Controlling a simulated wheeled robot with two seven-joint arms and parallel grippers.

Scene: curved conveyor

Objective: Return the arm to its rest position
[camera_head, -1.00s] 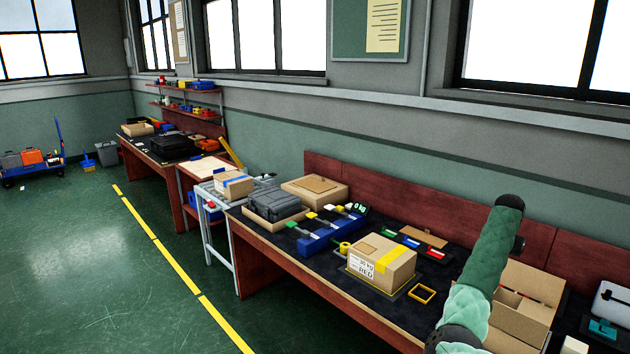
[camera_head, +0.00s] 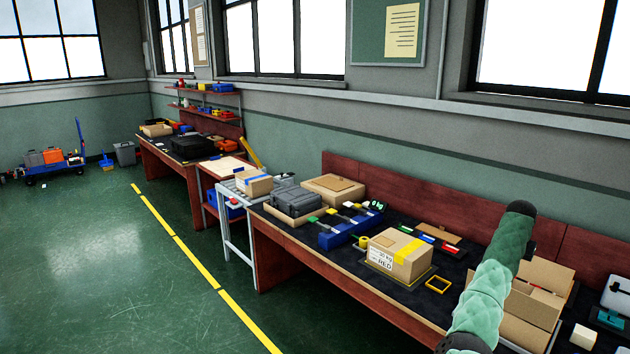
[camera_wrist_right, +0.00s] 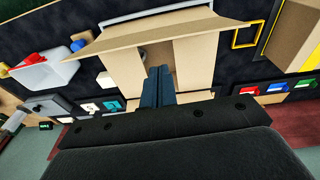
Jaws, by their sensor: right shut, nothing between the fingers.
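My right arm, in green padding (camera_head: 492,283), rises from the lower right of the head view in front of the bench. Its gripper does not show there. In the right wrist view my right gripper (camera_wrist_right: 158,84) is shut and empty, its dark blue fingers pointing at an open cardboard carton (camera_wrist_right: 190,62). I cannot tell the gap between fingertips and carton. The same carton (camera_head: 530,312) stands on the bench beside the arm in the head view. My left gripper is not in view.
The bench (camera_head: 330,296) carries a taped, labelled box (camera_head: 399,258), a yellow square frame (camera_head: 438,284), small coloured bins (camera_head: 425,239) and a grey case (camera_head: 294,201). A red backboard (camera_head: 420,197) runs behind them.

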